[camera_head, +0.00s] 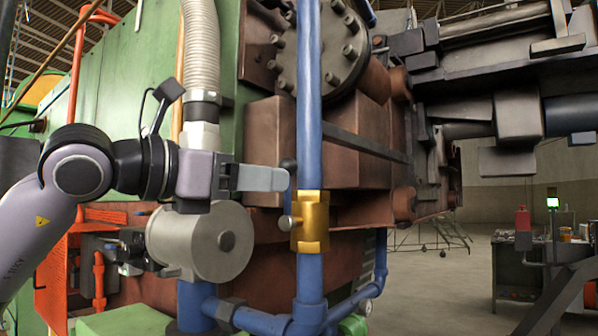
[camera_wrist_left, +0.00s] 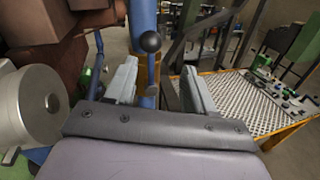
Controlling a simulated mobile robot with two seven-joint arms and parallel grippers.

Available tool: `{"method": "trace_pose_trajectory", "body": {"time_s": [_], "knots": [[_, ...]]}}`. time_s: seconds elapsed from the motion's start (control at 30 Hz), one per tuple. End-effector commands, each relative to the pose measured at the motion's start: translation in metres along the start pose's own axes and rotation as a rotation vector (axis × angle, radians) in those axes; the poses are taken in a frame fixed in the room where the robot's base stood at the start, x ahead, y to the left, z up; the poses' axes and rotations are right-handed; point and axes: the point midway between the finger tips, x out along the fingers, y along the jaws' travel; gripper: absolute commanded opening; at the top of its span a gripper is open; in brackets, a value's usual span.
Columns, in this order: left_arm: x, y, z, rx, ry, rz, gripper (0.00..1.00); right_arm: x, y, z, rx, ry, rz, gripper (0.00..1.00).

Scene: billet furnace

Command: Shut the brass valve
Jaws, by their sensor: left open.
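The brass valve (camera_head: 311,222) sits on a vertical blue pipe (camera_head: 309,120) in the middle of the head view. Its lever has a dark ball knob (camera_head: 288,166) at the top and stands upright, alongside the pipe, from a pivot on the valve's left side. My left gripper (camera_head: 276,182) comes in from the left at lever height, its fingers partly hiding the lever. In the left wrist view the open fingers (camera_wrist_left: 160,85) stand on either side of the lever, with the knob (camera_wrist_left: 150,41) above them. Contact cannot be told. My right gripper is not in view.
A grey round flanged housing (camera_head: 205,242) is just below my left wrist. Rust-brown machine blocks (camera_head: 275,140) stand close behind the pipe. Lower blue pipes (camera_head: 265,322) run beneath the valve. Open floor and a workbench (camera_head: 520,265) lie to the right.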

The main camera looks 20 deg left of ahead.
Motion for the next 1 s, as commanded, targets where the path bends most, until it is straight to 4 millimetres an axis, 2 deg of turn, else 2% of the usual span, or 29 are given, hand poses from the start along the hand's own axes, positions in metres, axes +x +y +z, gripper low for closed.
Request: {"method": "trace_pose_trajectory", "body": {"time_s": [0.17,0.27,0.63,0.77,1.0], "knots": [[-0.011,0.011,0.015,0.041,-0.011,0.072,0.54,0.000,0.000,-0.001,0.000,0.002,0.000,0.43],[-0.002,0.013,0.017,0.042,-0.011,0.075,0.54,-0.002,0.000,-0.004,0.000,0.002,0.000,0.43],[0.050,0.016,0.018,0.039,-0.011,0.072,0.54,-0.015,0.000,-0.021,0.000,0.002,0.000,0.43],[0.058,0.016,0.016,0.041,-0.011,0.071,0.54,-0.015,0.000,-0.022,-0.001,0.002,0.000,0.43],[0.059,0.017,0.015,0.041,-0.012,0.072,0.54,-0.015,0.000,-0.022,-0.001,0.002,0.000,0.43]]}}
